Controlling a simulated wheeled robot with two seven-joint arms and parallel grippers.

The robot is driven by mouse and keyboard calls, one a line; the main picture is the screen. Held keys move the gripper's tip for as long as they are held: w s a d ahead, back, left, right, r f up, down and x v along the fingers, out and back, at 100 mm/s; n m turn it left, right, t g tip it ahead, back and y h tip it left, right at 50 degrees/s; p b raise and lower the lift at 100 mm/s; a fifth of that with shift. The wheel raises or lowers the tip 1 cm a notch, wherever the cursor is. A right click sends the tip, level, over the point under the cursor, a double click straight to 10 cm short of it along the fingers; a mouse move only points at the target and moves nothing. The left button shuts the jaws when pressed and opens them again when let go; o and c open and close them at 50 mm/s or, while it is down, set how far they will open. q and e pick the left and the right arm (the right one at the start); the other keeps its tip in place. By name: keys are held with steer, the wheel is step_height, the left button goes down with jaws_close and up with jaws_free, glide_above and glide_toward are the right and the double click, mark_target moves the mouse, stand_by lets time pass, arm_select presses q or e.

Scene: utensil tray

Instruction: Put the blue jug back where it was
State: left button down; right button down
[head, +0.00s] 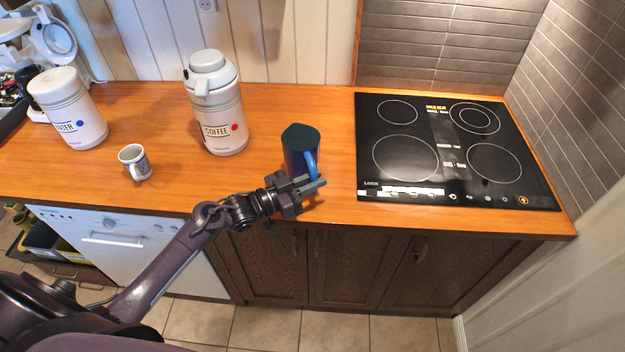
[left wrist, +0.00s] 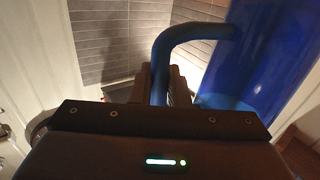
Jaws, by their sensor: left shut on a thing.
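The blue jug (head: 300,146) stands upright on the wooden counter, between the coffee flask and the cooktop. It has a dark top and a light blue handle (head: 311,164) facing my gripper. My left gripper (head: 312,184) is at the jug's front, shut on the handle. In the left wrist view, the handle (left wrist: 160,70) passes down between the fingers (left wrist: 160,85), and the jug's blue body (left wrist: 265,55) fills the upper right. Whether the jug's base touches the counter is hard to tell. My right gripper is not in view.
A white coffee flask (head: 217,110) stands left of the jug. A small patterned mug (head: 135,162) and a white water flask (head: 72,115) are further left. A black cooktop (head: 450,150) lies close on the right. The wooden counter (head: 255,180) is bare around the jug.

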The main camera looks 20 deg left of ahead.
arm_select(q)
steer(key=shift+f, duration=0.1)
steer(key=c, duration=1.4)
jaws_free()
steer(key=shift+r, duration=0.2)
steer(key=b+v, duration=0.2)
steer(key=v, duration=1)
steer(key=shift+b, duration=0.4)
